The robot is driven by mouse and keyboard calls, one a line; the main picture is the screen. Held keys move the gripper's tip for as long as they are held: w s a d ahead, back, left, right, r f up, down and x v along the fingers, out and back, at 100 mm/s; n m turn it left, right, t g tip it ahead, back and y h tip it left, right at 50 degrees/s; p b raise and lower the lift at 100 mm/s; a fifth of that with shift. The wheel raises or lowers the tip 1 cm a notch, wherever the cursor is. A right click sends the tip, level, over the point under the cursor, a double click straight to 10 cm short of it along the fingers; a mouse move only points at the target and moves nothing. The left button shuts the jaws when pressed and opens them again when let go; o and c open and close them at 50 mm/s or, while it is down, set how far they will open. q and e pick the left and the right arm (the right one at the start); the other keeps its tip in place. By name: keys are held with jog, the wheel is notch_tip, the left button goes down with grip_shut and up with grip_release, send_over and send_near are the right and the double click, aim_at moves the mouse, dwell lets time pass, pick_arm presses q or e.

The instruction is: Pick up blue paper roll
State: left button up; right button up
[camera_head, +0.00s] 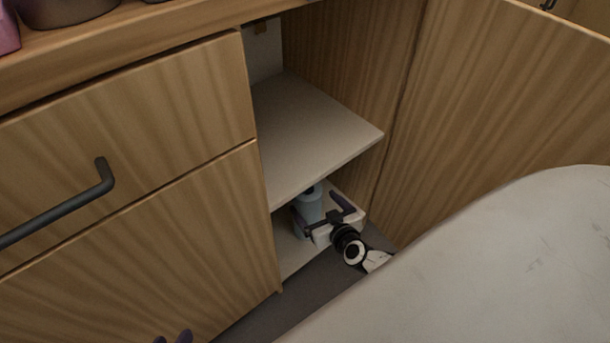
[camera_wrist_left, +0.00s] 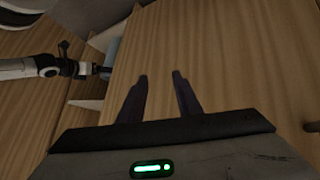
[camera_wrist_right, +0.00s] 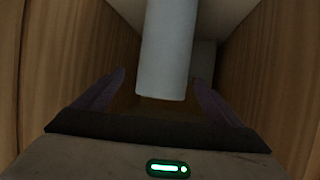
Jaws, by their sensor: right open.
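The blue paper roll (camera_head: 311,206) stands in the lower compartment of the open cabinet, under the shelf. In the right wrist view the pale blue roll (camera_wrist_right: 166,50) rises upright ahead, between the lines of the two fingers. My right gripper (camera_head: 321,212) is open at the roll, with a finger to each side; I cannot tell whether either touches it. A bluish part of the roll (camera_wrist_left: 112,52) shows in the left wrist view. My left gripper (camera_wrist_left: 159,77) is open and empty in front of the wooden cabinet front; only its fingertips (camera_head: 173,337) show at the head view's bottom edge.
The pale shelf (camera_head: 310,130) lies close above the roll. The open cabinet door (camera_head: 500,110) stands to the right. A drawer with a dark handle (camera_head: 60,205) is on the left. The countertop (camera_head: 190,30) runs along the top.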

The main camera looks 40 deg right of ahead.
jog(key=b+x, duration=0.2)
jog(key=x, duration=0.1)
jog(key=f+b+x, duration=0.1)
jog(key=b+x, duration=0.1)
jog(key=shift+a+f, duration=0.1)
jog(key=shift+a, duration=0.2)
jog(key=shift+w, duration=0.25)
pick_arm(q)
jog(key=r, duration=0.1)
jog(key=d+r+t+h, duration=0.1)
jog(key=d+r+h, duration=0.1)
jog(key=shift+w+d+r+t, duration=0.2)
jog(key=shift+w+r+t, duration=0.05)
jog(key=shift+r+t, duration=0.1)
pick_arm(e)
jog(key=shift+c, duration=0.5)
jog(key=c, duration=1.4)
jog(key=shift+c, duration=0.8)
